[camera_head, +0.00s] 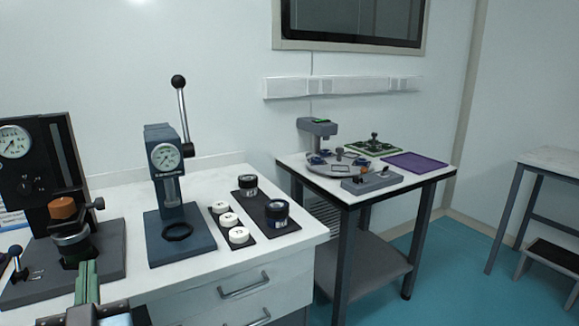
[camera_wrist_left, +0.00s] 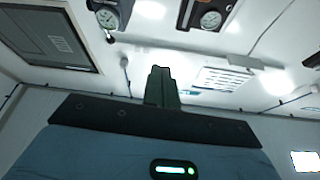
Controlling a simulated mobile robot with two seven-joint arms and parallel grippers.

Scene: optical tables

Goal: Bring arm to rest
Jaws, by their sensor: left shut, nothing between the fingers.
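My left gripper (camera_head: 88,278) shows at the lower left of the head view, in front of the dark gauge press on the bench. Its green fingers are together with nothing between them. In the left wrist view its fingers (camera_wrist_left: 161,85) stand closed at the middle, above the dark edge of the gripper body. The fingertips overlap the base of the dark press (camera_head: 110,255) in the head view; I cannot tell how far apart they are. My right gripper is not in view.
A blue gauge press (camera_head: 178,232) stands right of my left gripper. Black mats (camera_head: 285,222) with white and dark round parts lie beside it on the white bench (camera_head: 262,255). Further right is a table (camera_head: 425,177) with a small device and purple mat (camera_head: 416,162). Teal floor is open beyond.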

